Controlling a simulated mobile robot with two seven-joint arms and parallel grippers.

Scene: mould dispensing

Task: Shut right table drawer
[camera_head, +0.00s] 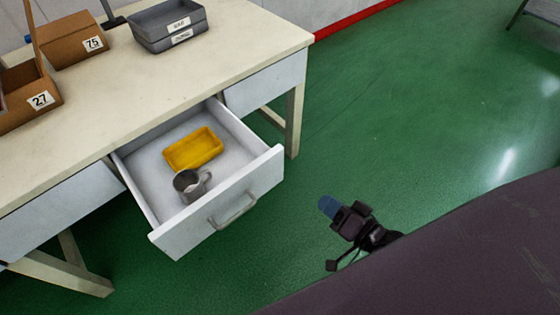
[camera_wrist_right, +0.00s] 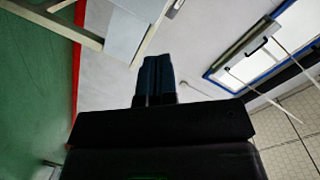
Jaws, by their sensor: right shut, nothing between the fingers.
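The table drawer (camera_head: 222,214) is pulled well out from under the table (camera_head: 225,55), with a grey bar handle (camera_head: 233,209) on its front. Inside it lie a yellow tray (camera_head: 193,150) and a grey metal mug (camera_head: 189,186). My right gripper (camera_head: 328,206) is to the right of the drawer front, apart from it, with its blue fingers together and nothing between them. The blue fingers also show in the right wrist view (camera_wrist_right: 154,80), shut and empty. My left gripper is not in view.
On the tabletop stand cardboard bins labelled 75 (camera_head: 78,42) and 27 (camera_head: 30,95) and stacked grey trays (camera_head: 167,25). A closed drawer front (camera_head: 262,86) and a table leg (camera_head: 295,120) are right of the open drawer. Green floor (camera_head: 400,110) is clear to the right.

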